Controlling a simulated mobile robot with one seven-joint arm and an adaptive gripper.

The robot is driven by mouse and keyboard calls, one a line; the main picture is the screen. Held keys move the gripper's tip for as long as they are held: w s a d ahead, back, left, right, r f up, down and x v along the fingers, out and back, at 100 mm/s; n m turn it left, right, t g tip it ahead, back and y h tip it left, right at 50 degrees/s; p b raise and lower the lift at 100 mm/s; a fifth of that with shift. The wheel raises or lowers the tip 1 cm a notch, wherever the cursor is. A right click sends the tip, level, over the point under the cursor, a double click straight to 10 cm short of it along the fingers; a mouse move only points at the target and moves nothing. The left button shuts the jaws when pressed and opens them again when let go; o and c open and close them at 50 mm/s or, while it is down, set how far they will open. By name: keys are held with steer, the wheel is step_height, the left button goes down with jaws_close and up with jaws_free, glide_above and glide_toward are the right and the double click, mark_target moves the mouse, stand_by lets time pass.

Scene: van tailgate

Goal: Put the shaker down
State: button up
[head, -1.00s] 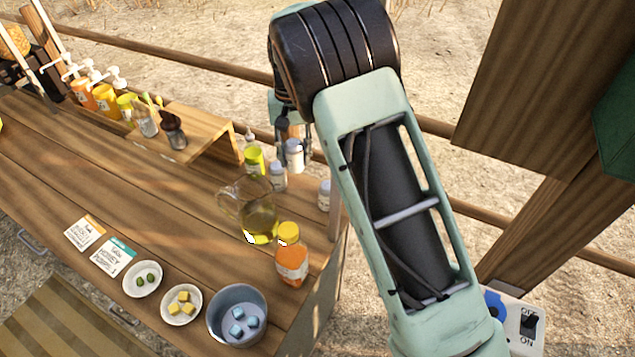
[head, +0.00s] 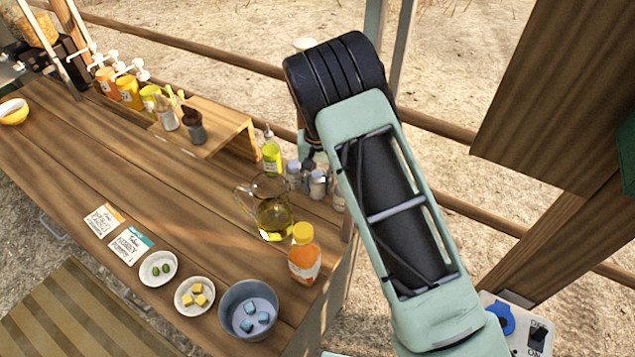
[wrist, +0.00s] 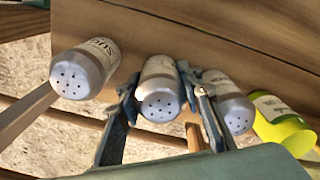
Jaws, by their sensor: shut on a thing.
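My gripper (wrist: 160,100) is shut on a white shaker with a grey, holed cap (wrist: 160,104), one finger on each side of it. In the head view the held shaker (head: 317,184) is upright in the row at the counter's far right corner, at about its neighbours' height. Its base is hard to see, so I cannot tell whether it touches the wood. A similar shaker (wrist: 84,72) stands on one side, and another (wrist: 235,106) stands close beside the finger on the other.
A yellow-green bottle (head: 271,155) stands close behind the shakers. An oil jug (head: 272,212) and an orange bottle (head: 304,258) with a yellow cap stand in front. A small wooden shelf (head: 225,135) is to the left. The counter's right edge is near.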

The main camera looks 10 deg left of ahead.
mark_target(317, 174)
steer(key=o, duration=0.7)
steer(key=shift+f, duration=0.15)
steer(key=o, duration=0.5)
steer(key=shift+r+b, duration=0.65)
steer(key=shift+r, duration=3.35)
